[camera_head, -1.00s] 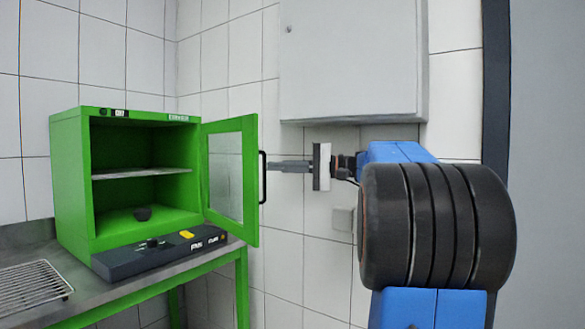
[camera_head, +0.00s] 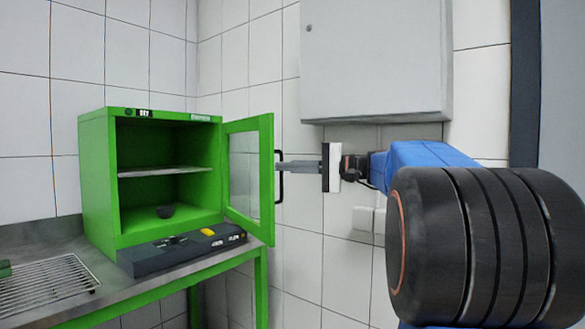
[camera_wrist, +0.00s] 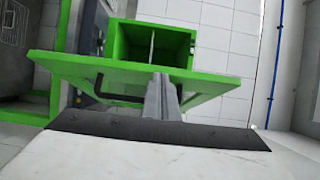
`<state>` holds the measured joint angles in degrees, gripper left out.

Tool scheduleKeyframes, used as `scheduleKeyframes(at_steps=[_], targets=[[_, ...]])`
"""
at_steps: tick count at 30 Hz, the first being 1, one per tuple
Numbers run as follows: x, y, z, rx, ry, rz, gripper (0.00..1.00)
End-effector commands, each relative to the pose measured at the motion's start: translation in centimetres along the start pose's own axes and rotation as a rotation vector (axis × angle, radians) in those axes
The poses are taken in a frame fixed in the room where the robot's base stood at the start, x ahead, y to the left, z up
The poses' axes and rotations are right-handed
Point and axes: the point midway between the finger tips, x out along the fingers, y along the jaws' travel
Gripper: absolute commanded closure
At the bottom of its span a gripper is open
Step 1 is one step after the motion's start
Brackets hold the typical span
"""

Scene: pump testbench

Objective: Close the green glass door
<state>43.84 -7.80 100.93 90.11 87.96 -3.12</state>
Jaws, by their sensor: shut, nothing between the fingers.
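The green glass door (camera_head: 266,185) stands wide open on the right side of the green cabinet (camera_head: 97,180). Its black bar handle (camera_head: 279,188) is on the face turned to the right. My gripper (camera_head: 281,165) is right of the door, with its fingers together and empty, pointing at the door's handle side. In the wrist view the fingers (camera_wrist: 160,82) reach the green door (camera_wrist: 75,70), and the handle (camera_wrist: 106,93) lies left of them. I cannot tell whether they touch the door.
A wire rack (camera_head: 45,285) is at left. A grey wall cabinet (camera_head: 375,60) hangs above my gripper.

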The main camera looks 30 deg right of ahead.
Motion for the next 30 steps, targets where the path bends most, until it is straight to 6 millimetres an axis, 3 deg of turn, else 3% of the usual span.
scheduleKeyframes(at_steps=[19,30], targets=[[7.3,-0.1,7.0,-0.001,0.212,-0.001,1.0],[12.3,0.0,10.2,0.0,0.207,0.0,1.0]])
